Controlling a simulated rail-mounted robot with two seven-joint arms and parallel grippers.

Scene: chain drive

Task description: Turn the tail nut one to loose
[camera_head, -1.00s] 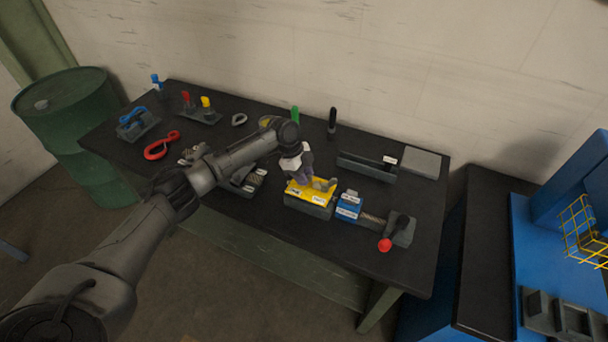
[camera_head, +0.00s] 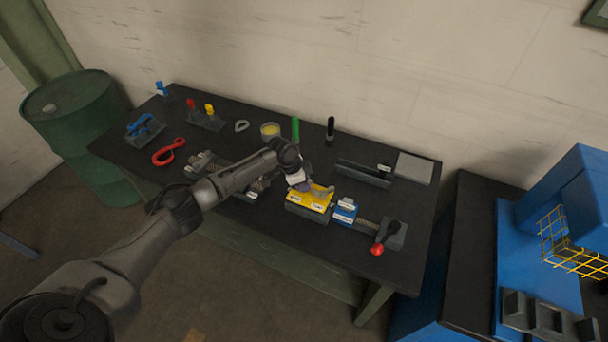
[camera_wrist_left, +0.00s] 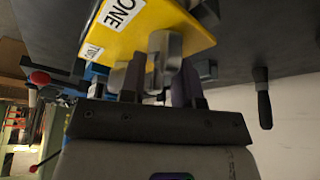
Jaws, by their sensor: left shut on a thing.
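A yellow block (camera_head: 306,203) with white labels sits on the dark table in the middle of the head view. In the left wrist view the yellow block (camera_wrist_left: 158,28) shows a label reading ONE. A grey metal piece (camera_wrist_left: 163,58), apparently tail nut one, stands at its edge. My left gripper (camera_head: 302,185) is at the back left of the block. In the wrist view its fingers (camera_wrist_left: 161,88) are close around the grey piece, whose gripped part is largely hidden. My right gripper is not in view.
A blue block (camera_head: 345,212) and a red-knobbed lever (camera_head: 377,250) are right of the yellow block. A black upright handle (camera_head: 330,130) and green handle (camera_head: 295,129) stand behind. A grey tray (camera_head: 362,175) lies at the back right. A red hook (camera_head: 168,152) lies left.

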